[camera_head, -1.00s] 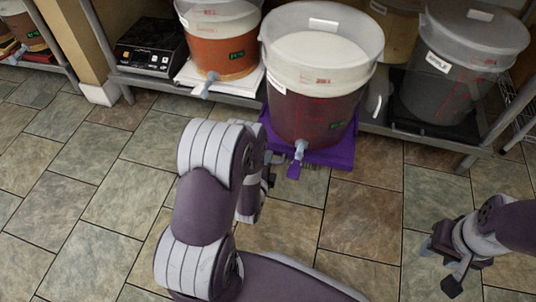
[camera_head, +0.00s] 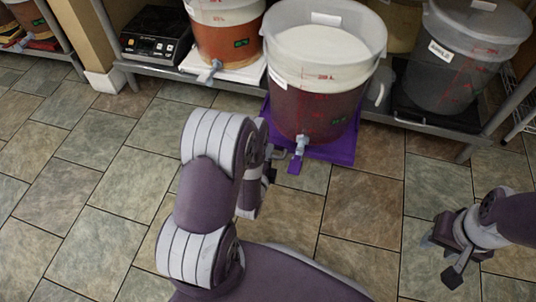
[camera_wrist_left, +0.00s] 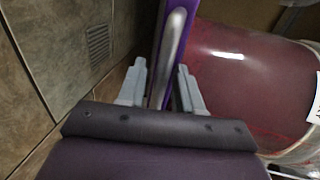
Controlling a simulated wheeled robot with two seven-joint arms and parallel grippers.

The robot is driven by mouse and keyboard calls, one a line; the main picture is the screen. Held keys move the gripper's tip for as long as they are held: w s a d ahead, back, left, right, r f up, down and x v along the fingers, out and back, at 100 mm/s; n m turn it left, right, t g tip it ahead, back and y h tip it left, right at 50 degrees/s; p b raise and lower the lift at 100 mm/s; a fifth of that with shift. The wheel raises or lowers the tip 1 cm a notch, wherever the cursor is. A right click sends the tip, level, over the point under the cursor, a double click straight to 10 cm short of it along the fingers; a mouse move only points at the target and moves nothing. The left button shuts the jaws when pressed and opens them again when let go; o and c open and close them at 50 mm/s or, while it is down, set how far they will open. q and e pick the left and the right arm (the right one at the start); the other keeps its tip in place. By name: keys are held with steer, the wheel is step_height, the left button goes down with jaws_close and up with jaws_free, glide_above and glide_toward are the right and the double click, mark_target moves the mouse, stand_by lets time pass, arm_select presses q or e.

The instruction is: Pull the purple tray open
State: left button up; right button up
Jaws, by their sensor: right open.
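The purple tray (camera_head: 342,150) sits under a large clear bucket of dark red liquid (camera_head: 312,110) and juts out past the shelf front. A pale tap (camera_head: 301,146) hangs at the bucket's base above a small purple tab. My left gripper (camera_head: 270,160) is at the tray's front left, partly hidden by my arm. My right gripper (camera_head: 447,258) is open and empty above the floor at right.
An orange-filled bucket (camera_head: 225,35) and a black scale (camera_head: 155,35) stand on the shelf to the left. A grey bucket (camera_head: 460,70) stands at right. The tiled floor (camera_head: 100,210) before the shelf is clear.

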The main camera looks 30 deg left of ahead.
arm_select(q)
steer(key=shift+s+r, duration=0.15)
steer(key=p+v, duration=0.5)
steer(key=v, duration=0.7)
steer(key=shift+s+p, duration=0.2)
steer(key=shift+p, duration=0.1)
